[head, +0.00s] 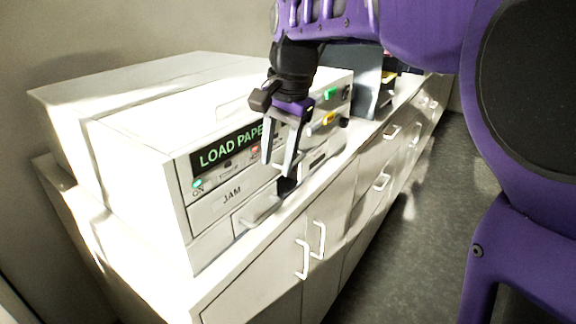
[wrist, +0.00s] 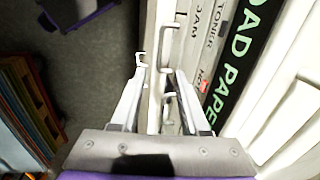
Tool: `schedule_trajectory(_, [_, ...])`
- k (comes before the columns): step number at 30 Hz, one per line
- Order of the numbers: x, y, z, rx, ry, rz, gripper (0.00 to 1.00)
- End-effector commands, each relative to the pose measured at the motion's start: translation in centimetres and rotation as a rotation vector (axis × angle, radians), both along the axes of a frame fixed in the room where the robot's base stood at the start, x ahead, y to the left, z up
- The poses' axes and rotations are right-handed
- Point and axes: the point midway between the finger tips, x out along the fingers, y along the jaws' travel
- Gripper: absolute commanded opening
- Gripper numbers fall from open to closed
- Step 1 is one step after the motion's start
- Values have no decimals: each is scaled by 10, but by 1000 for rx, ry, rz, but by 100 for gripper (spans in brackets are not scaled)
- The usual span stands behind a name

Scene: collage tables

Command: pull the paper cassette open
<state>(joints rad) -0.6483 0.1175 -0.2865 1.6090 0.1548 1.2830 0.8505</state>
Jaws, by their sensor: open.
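The white printer (head: 150,150) stands on a counter, its display reading "LOAD PAPER". The paper cassette (head: 238,228) is the low front panel below the "JAM" panel, with a pale bar handle (head: 262,212); it looks shut. My gripper (head: 279,172) is open and empty in front of the printer, pointing down, to the right of that handle and above it. In the wrist view the open fingers (wrist: 160,74) straddle the printer's front edge. A pale handle (wrist: 166,45) shows beyond the fingertips and another (wrist: 168,100) between the fingers. I cannot tell whether they touch anything.
The counter (head: 245,265) has cabinet doors with white handles (head: 319,238) below the printer. A dark grey item (head: 366,85) stands farther along the counter. The grey floor (head: 415,220) on the right is clear.

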Motion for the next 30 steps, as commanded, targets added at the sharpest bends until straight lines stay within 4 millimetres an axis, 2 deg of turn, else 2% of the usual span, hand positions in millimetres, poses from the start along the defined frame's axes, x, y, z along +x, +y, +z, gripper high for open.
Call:
schedule_trajectory(1, [0, 2, -15, -2, 5, 1, 45])
schedule_trajectory(9, [6, 11, -72, -2, 3, 0, 45])
schedule_trajectory(15, [10, 17, -105, 0, 0, 1, 45])
schedule_trajectory(21, [11, 19, -120, 0, 0, 0, 45])
schedule_trajectory(30, [12, 19, -122, 1, -2, 1, 45])
